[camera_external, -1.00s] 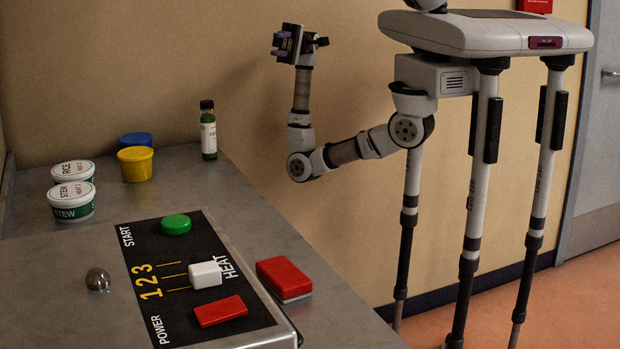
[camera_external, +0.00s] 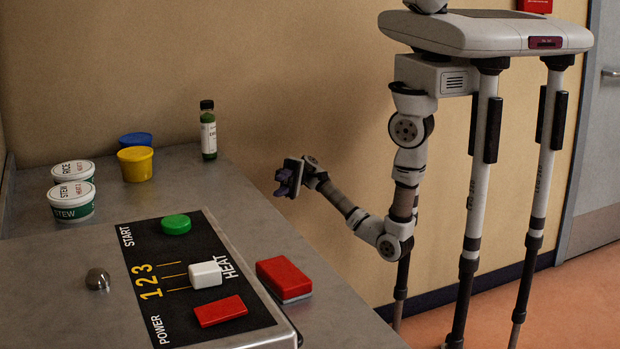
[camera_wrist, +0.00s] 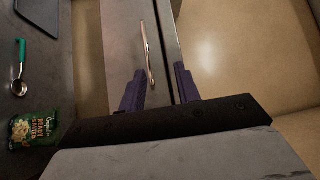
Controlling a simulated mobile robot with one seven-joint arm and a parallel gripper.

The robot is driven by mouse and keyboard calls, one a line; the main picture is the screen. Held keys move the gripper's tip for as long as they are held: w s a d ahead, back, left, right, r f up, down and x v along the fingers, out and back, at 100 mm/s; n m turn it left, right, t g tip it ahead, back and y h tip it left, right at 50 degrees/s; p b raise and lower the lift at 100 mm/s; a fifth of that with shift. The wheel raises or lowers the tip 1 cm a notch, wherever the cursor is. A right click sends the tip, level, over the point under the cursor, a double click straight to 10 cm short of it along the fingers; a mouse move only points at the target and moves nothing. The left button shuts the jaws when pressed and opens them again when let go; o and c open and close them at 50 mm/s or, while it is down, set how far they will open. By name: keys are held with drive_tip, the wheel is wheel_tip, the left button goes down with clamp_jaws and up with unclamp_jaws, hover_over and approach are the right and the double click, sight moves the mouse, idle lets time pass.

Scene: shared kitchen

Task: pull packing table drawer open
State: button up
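In the wrist view a grey drawer front (camera_wrist: 119,45) runs up the picture, with a slim metal bar handle (camera_wrist: 146,50) on it. My gripper (camera_wrist: 159,75) shows there as two purple fingers spread apart. The handle's lower end lies between the fingers in the picture, nearer the left one; I cannot tell whether they touch. The drawer looks closed. In the external view my gripper (camera_external: 288,178) is beside the right edge of the metal table (camera_external: 255,215), at about tabletop height. The drawer and handle cannot be seen in that view.
On the table stand a green bottle (camera_external: 208,132), white tubs (camera_external: 72,202), a yellow tub (camera_external: 135,165), a red block (camera_external: 284,279) and a control panel (camera_external: 165,260). The wrist view shows a green-handled ladle (camera_wrist: 20,75) and a snack packet (camera_wrist: 32,129). Tan wall stands behind.

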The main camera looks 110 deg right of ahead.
drive_tip(key=f+p+x, duration=0.1)
drive_tip(key=x, duration=0.3)
drive_tip(key=p+x, duration=0.1)
drive_tip(key=x, duration=0.4)
drive_tip(key=f+p+x, duration=0.1)
drive_tip(key=x, duration=0.3)
drive_tip(key=shift+w+a+f, duration=0.25)
drive_tip(key=shift+w+f, duration=0.05)
clamp_jaws()
